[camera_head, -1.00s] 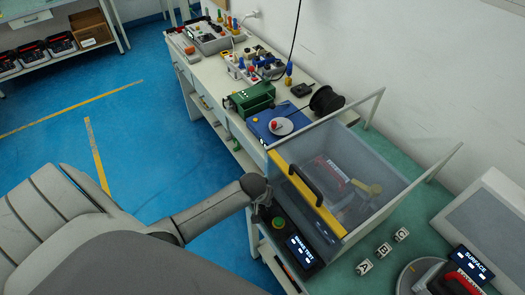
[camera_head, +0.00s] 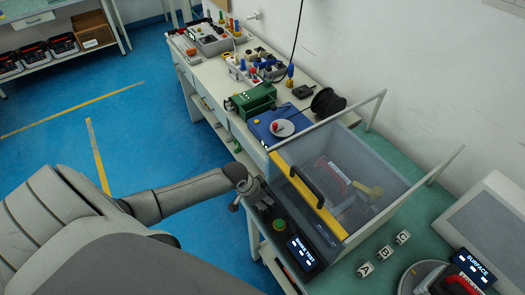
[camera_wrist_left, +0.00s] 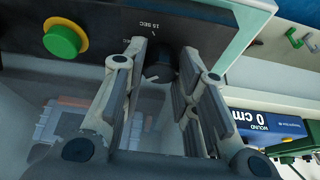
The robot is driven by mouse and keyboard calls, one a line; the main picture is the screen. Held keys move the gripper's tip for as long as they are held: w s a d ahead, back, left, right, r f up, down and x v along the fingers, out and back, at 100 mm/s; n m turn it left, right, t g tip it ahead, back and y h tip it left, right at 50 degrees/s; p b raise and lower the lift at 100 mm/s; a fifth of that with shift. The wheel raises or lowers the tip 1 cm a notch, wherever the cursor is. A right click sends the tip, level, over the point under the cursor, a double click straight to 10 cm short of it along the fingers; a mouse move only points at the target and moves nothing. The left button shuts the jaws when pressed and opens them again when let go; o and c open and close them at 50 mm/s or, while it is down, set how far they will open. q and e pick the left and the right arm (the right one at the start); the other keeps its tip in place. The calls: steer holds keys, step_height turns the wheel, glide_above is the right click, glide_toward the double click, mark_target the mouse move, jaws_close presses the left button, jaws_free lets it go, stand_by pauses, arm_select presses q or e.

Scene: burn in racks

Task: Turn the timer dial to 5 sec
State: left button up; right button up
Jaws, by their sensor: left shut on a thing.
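The timer dial (camera_wrist_left: 161,72) is a small dark knob on a black panel (camera_wrist_left: 100,22) in the left wrist view, with a "15 SEC" label above it. My left gripper (camera_wrist_left: 163,62) has its two fingers on either side of the dial and is shut on it. The fingers partly cover the dial, and its setting cannot be read. In the head view my left gripper (camera_head: 254,196) is at the far end of the panel, hiding the dial. My right gripper is not in view.
A green button (camera_head: 279,225) on a yellow base and a "BRAKE TEST" display (camera_head: 303,252) are on the same panel. A clear box with a yellow bar and black handle (camera_head: 306,186) stands right beside it. A blue device (camera_head: 262,129) sits beyond.

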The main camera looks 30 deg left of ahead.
arm_select(q)
steer(key=shift+m, duration=0.3)
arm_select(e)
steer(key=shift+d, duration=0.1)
arm_select(q)
steer(key=o, duration=0.7)
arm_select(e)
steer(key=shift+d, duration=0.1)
arm_select(q)
steer(key=v, duration=1.2)
steer(key=shift+w, duration=0.1)
